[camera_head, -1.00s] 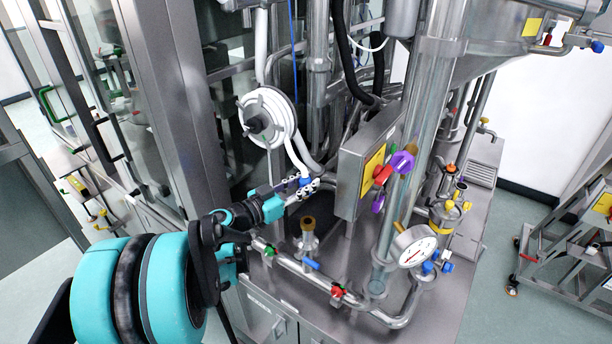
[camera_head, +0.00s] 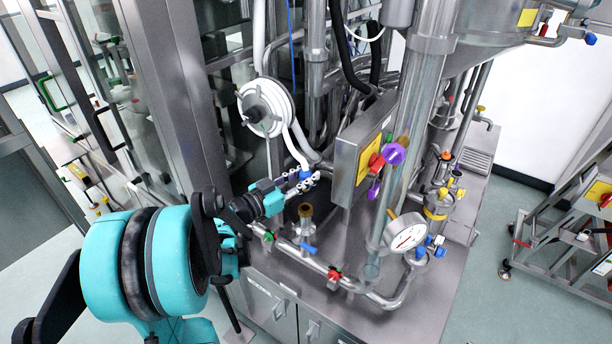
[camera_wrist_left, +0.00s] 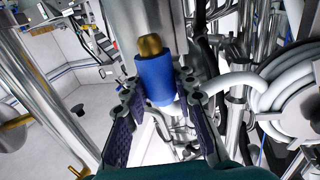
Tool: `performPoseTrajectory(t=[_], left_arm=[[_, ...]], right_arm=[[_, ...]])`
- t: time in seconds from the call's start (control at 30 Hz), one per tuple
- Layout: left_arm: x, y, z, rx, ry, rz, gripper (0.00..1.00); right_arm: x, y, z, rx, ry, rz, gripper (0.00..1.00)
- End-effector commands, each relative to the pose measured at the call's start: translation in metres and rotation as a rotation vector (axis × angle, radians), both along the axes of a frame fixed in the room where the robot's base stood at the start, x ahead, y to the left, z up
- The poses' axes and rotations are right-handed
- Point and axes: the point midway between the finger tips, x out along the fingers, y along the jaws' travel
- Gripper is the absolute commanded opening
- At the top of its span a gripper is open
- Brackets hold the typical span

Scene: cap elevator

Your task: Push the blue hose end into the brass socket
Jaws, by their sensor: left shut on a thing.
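The blue hose end (camera_head: 306,174) sits at the tip of a white hose that comes down from a reel. My left gripper (camera_head: 304,184) is shut on it. In the left wrist view the blue hose end (camera_wrist_left: 155,80) is between the two fingers of my left gripper (camera_wrist_left: 160,92), with a brass tip at its far end. The brass socket (camera_head: 306,210) stands upright on a short steel fitting, just below the gripper in the head view. The hose end is apart from it. A brass ring at the left edge of the wrist view may be the socket; I cannot tell. My right gripper is not in view.
The white hose reel (camera_head: 266,108) is behind the gripper. A steel control box (camera_head: 352,160) with a yellow panel is close on the right. Pipework with a green, a blue and a red valve handle (camera_head: 334,274) runs in front. A pressure gauge (camera_head: 407,236) is farther right.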

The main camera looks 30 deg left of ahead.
Motion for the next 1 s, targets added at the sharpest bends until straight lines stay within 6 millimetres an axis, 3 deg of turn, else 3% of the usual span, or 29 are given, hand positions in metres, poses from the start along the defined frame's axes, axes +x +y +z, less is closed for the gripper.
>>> performPoseTrajectory(t=[0.5,1.0], left_arm=[[0.000,0.000,-0.054,0.000,0.000,0.000,0.00],[0.000,0.000,-0.058,0.000,0.000,0.000,0.00]], right_arm=[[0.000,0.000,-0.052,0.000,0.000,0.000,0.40],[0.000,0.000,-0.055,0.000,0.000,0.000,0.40]])
